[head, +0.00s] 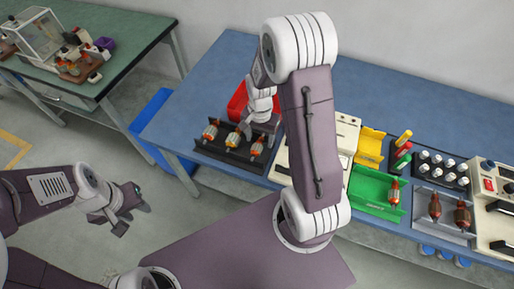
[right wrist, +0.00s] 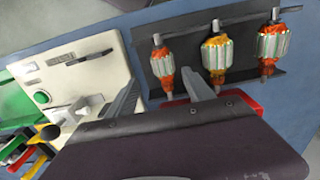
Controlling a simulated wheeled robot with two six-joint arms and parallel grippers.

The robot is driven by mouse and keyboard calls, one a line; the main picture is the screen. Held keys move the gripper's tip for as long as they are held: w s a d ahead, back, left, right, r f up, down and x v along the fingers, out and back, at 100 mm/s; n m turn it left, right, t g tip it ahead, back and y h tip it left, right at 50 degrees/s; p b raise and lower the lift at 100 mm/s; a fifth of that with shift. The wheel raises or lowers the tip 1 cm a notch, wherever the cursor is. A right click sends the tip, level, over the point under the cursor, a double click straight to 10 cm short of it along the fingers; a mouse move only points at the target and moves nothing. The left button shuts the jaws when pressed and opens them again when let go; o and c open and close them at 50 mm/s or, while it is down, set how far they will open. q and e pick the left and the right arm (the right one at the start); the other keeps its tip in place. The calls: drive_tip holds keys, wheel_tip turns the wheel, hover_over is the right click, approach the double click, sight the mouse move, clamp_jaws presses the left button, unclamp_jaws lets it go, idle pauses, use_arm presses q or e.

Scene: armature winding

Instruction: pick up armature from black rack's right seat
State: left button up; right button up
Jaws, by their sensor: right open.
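The black rack (head: 230,158) stands on the blue table with three orange-and-white armatures in its seats. The right-seat armature (head: 257,147) is nearest the white machine; in the right wrist view, which is turned around, it is the leftmost one (right wrist: 162,64). The middle armature (right wrist: 215,52) and the left-seat one (right wrist: 271,44) stand beside it. My right gripper (right wrist: 162,92) is open and empty, its fingers spread to either side of the line to the right-seat armature, apart from it. My left gripper (head: 130,215) is away from the table; its jaws are unclear.
A red bin (head: 238,102) is behind the rack, close to my right gripper. The white machine (right wrist: 75,75) stands beside the rack. Green (head: 370,190) and yellow (head: 370,145) trays and a grey tray (head: 450,228) with armatures lie farther right. The table's back is clear.

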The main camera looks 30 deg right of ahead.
sight(257, 145)
drive_tip(key=f, duration=0.5)
drive_tip(key=shift+w+a, duration=0.2)
drive_tip(key=shift+a, duration=0.2)
clamp_jaws()
wheel_tip(257, 145, up, 4)
drive_tip(key=shift+s+d+r, duration=0.1)
drive_tip(key=shift+s+r, duration=0.05)
drive_tip(key=shift+r, duration=0.1)
drive_tip(key=s+d+r, duration=0.1)
drive_tip(key=s+r, duration=0.1)
drive_tip(key=s, duration=0.1)
drive_tip(key=s+d+r, duration=0.1)
drive_tip(key=s+r, duration=0.1)
drive_tip(key=s, duration=0.2)
drive_tip(key=s+d+r, duration=0.1)
drive_tip(key=s+r, duration=0.1)
drive_tip(key=s, duration=0.2)
drive_tip(key=shift+r, duration=0.25)
